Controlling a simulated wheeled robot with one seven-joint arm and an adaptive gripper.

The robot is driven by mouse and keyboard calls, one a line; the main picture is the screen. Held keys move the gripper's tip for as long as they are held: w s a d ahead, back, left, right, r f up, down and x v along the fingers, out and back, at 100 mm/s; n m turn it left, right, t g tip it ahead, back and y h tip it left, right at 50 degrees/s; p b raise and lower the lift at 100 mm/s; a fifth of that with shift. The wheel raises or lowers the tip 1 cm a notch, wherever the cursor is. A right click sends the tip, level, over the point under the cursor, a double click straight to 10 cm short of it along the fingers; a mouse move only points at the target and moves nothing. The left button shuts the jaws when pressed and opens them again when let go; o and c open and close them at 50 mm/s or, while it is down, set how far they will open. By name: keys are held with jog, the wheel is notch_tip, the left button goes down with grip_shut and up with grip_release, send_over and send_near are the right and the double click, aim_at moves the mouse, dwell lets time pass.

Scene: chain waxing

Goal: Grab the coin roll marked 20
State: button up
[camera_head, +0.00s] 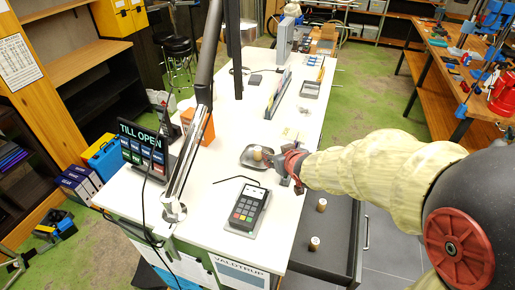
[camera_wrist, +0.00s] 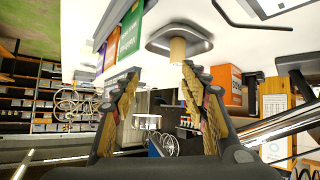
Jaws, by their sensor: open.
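A tan coin roll (camera_head: 257,153) stands upright in a small dark tray (camera_head: 245,161) on the white counter. The wrist view shows this roll (camera_wrist: 178,50) and the tray (camera_wrist: 158,46) beyond the fingertips, nearer the right finger. Two more coin rolls stand in the open drawer below, a rear one (camera_head: 321,205) and a front one (camera_head: 314,243). The markings on all the rolls are too small to read. My gripper (camera_head: 280,163) is just right of the tray, and its spread fingers (camera_wrist: 160,72) show empty in the wrist view.
A card terminal (camera_head: 246,208) lies in front of the tray. A till display (camera_head: 143,150) and an orange box (camera_head: 198,126) stand to the left. The dark drawer (camera_head: 337,232) juts out at the counter's right. Bare counter lies left of the tray.

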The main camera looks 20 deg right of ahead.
aim_at(259, 150)
jog(key=w+a+f, duration=0.1)
jog(key=w+f+y+p, duration=0.1)
jog(key=w, duration=0.1)
jog(key=w+a+f+t+y, duration=0.1)
jog(key=shift+w+a+n+p, duration=0.25)
jog(key=shift+a+n+p, duration=0.05)
jog(key=shift+n, duration=0.1)
jog(key=shift+x, duration=3.75)
jog(key=shift+s+d+f, duration=0.1)
jog(key=shift+f, duration=0.05)
jog(key=c, duration=0.3)
jog(key=c, duration=0.7)
grip_shut()
